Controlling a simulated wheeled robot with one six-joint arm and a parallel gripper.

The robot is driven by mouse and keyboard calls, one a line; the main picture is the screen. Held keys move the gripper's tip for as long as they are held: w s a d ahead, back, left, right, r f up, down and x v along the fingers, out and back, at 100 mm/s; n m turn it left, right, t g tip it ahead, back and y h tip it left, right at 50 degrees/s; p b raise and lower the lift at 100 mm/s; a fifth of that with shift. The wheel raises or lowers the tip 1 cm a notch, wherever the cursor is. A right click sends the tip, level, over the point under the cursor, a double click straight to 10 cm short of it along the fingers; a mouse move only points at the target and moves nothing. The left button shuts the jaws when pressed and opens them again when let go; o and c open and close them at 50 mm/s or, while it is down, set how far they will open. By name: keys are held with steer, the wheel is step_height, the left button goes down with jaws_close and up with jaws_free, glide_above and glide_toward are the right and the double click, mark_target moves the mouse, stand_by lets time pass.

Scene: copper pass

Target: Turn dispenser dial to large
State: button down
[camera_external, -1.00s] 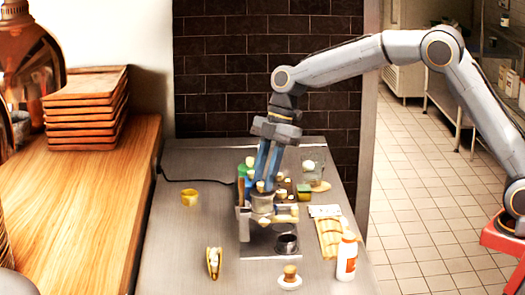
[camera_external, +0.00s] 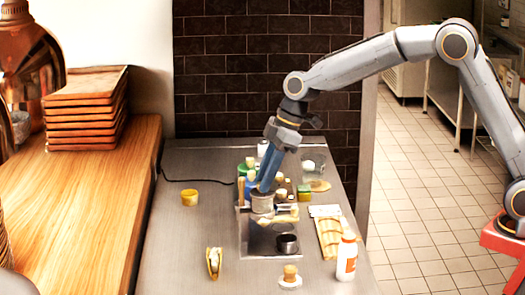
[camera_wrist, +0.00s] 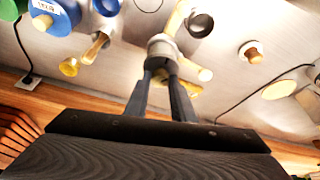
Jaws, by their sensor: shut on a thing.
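The dispenser (camera_external: 244,222) is a grey metal unit on the steel counter, with a flat base in front. Its round grey dial (camera_external: 262,204) is on top, and in the wrist view the dial (camera_wrist: 161,42) sits between my fingertips. My gripper (camera_external: 263,188) comes down on the dial from the upper right, its blue fingers tilted. In the wrist view my gripper (camera_wrist: 163,63) is shut on the dial. A dark cup (camera_external: 287,244) stands on the dispenser's base. No size marks on the dial can be read.
Several bottles and jars crowd behind the dispenser, including a green jar (camera_external: 304,193). A white bottle (camera_external: 347,257), a tray of taco shells (camera_external: 330,232) and a small stopper on a dish (camera_external: 290,277) are right and front. A yellow cup (camera_external: 190,198) stands left, with free counter around it.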

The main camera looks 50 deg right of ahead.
steer(key=m+h+p, duration=0.1)
steer(key=m+p, duration=0.1)
steer(key=m, duration=0.1)
steer(key=m+t+h+p, duration=0.1)
steer(key=m, duration=0.2)
steer(key=shift+s+a+r+t+p, duration=0.2)
steer(key=shift+t+p, duration=0.1)
steer(key=shift+p, duration=0.1)
steer(key=m, duration=0.3)
steer(key=shift+f+h, duration=0.15)
steer(key=shift+h, duration=0.25)
steer(key=shift+a+m+t+h, duration=0.1)
steer(key=shift+m+t+h, duration=0.35)
steer(key=shift+m, duration=0.95)
steer(key=shift+h, duration=0.25)
steer(key=shift+g, duration=0.25)
steer(key=c, duration=1.5)
jaws_free()
steer(key=b+v, duration=0.2)
steer(key=v, duration=0.5)
steer(key=shift+s+r, duration=0.2)
steer(key=shift+r, duration=0.15)
